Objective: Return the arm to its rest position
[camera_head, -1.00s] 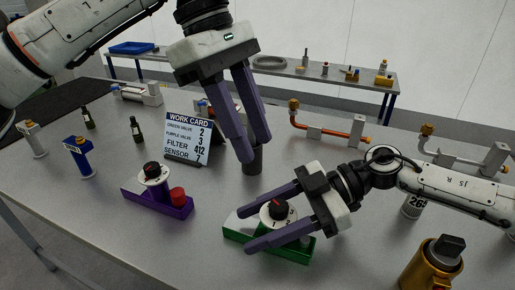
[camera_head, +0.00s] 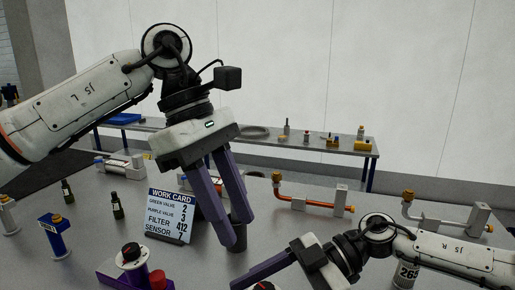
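My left gripper (camera_head: 233,230) hangs in the middle of the picture, fingers pointing down, just right of the work card. Its two purple-grey fingers are apart with nothing seen between them. A dark cylinder (camera_head: 238,238) stands behind the fingertips; contact cannot be told. My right gripper comes in from the lower right and is cut by the bottom edge. One finger (camera_head: 265,271) shows fully. The top of a dark and red knob (camera_head: 264,286) shows just below that finger. The rest of that valve and the other finger are out of view.
The work card (camera_head: 173,214) stands on the grey table. A purple valve (camera_head: 131,257) is at the bottom left. A blue stand (camera_head: 53,238) and dark bottles (camera_head: 117,207) are further left. A second bench (camera_head: 300,150) stands behind.

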